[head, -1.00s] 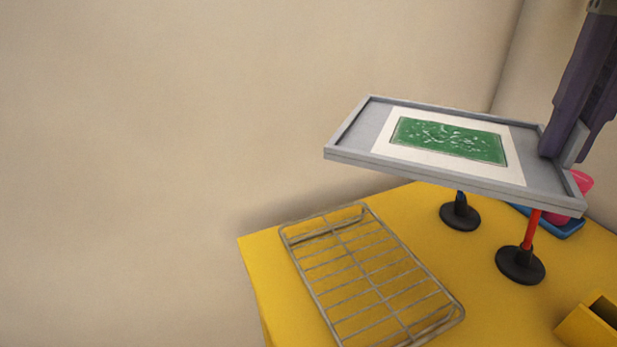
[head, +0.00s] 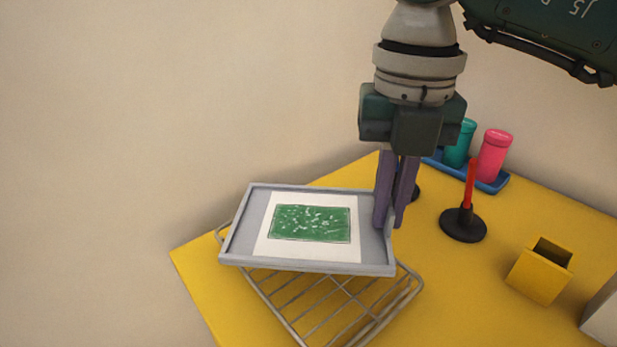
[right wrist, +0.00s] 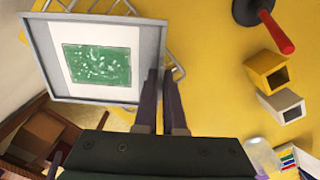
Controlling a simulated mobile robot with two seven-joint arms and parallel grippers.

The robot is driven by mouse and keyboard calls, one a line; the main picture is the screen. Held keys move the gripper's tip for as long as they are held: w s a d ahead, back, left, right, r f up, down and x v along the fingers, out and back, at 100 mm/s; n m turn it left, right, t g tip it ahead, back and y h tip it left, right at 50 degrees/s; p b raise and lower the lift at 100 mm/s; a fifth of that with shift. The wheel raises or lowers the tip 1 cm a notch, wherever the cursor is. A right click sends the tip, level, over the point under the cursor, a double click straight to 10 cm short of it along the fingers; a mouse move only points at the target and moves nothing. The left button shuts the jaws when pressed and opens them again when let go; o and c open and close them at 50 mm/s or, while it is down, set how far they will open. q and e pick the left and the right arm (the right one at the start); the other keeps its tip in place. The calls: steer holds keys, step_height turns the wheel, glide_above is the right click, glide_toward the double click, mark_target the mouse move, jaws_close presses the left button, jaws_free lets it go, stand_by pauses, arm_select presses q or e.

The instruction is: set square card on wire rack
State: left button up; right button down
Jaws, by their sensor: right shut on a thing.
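The square card (head: 258,241) is white with a green printed rectangle (head: 310,223) and lies flat in a shallow grey tray (head: 232,247). My right gripper (head: 388,222) is shut on the tray's right wall. The wire rack (head: 316,309) stands on the yellow table, with the tray over its back part; I cannot tell whether they touch. In the right wrist view the card (right wrist: 60,40) lies inside the tray (right wrist: 90,101), with the gripper (right wrist: 161,72) at its right wall and some rack wires (right wrist: 175,40) showing past it. My left gripper is not in view.
A yellow open box (head: 540,272) stands at right. A wall is behind.

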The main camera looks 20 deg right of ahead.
mark_target(383, 235)
steer(key=shift+f+b, duration=0.4)
steer(key=shift+f, duration=1.85)
steer(key=shift+f, duration=0.1)
steer(key=c, duration=1)
jaws_free()
